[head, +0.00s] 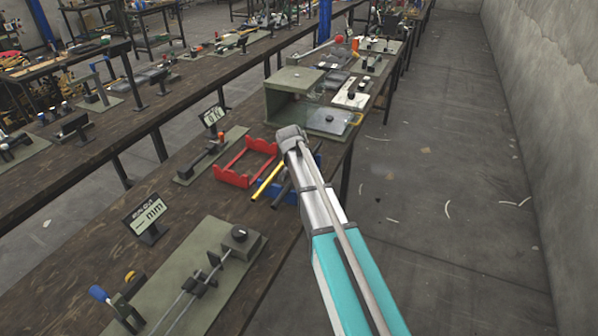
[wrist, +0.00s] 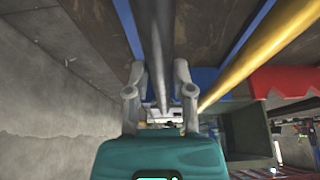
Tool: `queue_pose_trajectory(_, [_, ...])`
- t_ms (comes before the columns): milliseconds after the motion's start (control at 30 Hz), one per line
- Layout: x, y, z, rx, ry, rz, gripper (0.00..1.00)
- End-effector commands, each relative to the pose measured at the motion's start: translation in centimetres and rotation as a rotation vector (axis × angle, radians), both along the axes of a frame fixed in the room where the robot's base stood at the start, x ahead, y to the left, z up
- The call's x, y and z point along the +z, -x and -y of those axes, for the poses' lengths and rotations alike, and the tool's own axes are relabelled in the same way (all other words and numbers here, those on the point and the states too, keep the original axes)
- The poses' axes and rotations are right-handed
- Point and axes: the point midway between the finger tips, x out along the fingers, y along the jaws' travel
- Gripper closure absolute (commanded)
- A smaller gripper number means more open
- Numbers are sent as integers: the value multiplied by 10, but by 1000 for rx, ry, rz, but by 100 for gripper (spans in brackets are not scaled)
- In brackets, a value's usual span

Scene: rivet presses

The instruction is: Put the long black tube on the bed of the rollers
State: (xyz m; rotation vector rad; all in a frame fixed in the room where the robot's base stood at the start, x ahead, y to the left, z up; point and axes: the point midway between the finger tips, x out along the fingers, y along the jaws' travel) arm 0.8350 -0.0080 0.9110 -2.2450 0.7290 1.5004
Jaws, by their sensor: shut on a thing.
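The long black tube (wrist: 155,40) runs lengthwise between the two fingers of my gripper (wrist: 160,68) in the wrist view, and the gripper is shut on it. In the head view a short dark stretch of the tube (head: 282,190) shows beside my arm, close to a blue holder (head: 265,185). My arm hides the gripper and the rest of the tube there. I cannot tell whether the tube still touches the holder. A red frame (head: 231,180) with raised ends stands just left of it. I cannot tell for sure which fixture is the rollers.
A yellow tube (head: 267,181) lies beside the black one and also shows in the wrist view (wrist: 245,60). A fixture with metal rods on a green plate (head: 205,255) stands nearer on the bench. The bench's right edge is close to my arm.

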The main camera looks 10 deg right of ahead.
Motion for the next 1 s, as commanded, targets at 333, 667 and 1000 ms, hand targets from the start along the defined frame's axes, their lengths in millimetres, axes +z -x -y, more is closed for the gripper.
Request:
queue_pose_trajectory(333, [0,-1,-1,1,-1,1,100])
queue_pose_trajectory(667, [6,-1,0,1,-1,1,100])
queue_pose_trajectory(1000, [31,0,0,0,-1,1,100])
